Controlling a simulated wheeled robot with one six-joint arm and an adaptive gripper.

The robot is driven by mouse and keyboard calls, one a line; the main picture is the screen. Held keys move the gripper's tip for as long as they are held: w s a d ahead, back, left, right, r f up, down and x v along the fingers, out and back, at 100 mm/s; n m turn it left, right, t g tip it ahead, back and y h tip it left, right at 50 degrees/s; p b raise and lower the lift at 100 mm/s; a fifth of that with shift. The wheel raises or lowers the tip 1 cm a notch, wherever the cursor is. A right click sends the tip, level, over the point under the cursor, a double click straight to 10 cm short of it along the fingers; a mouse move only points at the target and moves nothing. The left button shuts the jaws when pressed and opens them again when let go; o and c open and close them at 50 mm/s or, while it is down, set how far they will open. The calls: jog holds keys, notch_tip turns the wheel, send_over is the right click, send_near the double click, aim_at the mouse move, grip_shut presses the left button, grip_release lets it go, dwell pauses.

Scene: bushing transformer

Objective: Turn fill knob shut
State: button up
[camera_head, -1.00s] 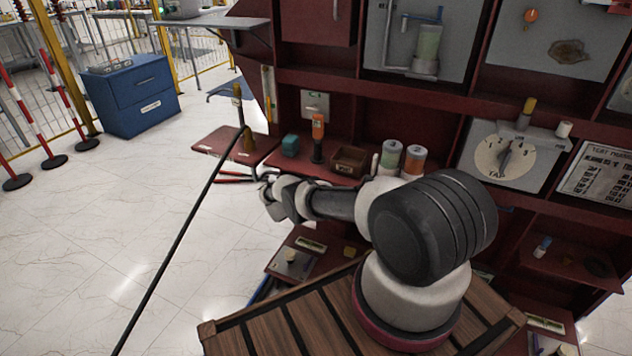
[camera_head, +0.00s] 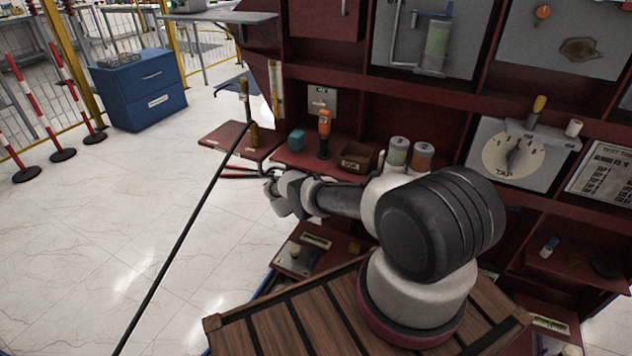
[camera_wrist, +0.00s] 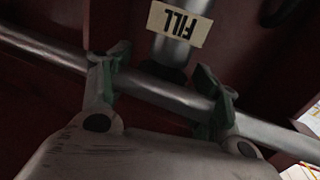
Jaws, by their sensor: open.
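In the wrist view, a cream label reading FILL (camera_wrist: 180,23) appears upside down on a short grey pipe (camera_wrist: 168,50). A long grey pipe (camera_wrist: 60,52) crosses the view at a slant below the label. My gripper (camera_wrist: 160,70) is open. Its two green-padded fingers lie to either side of the labelled pipe's lower end and overlap the long pipe in the picture; I cannot tell whether they touch it. A dark part (camera_wrist: 166,73) sits between the fingers, mostly in shadow. I cannot make out the fill knob clearly. In the head view the fingers are not clear.
A red bench (camera_head: 345,172) holds an orange-topped tool (camera_head: 324,122), a teal block (camera_head: 296,140), a small brown box (camera_head: 358,158) and two jars. A round TAP dial (camera_head: 513,157) is at right.

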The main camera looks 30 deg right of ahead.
jog(key=v, duration=1.1)
jog(key=shift+a, duration=0.3)
jog(key=shift+o, duration=0.2)
jog(key=shift+s, duration=0.15)
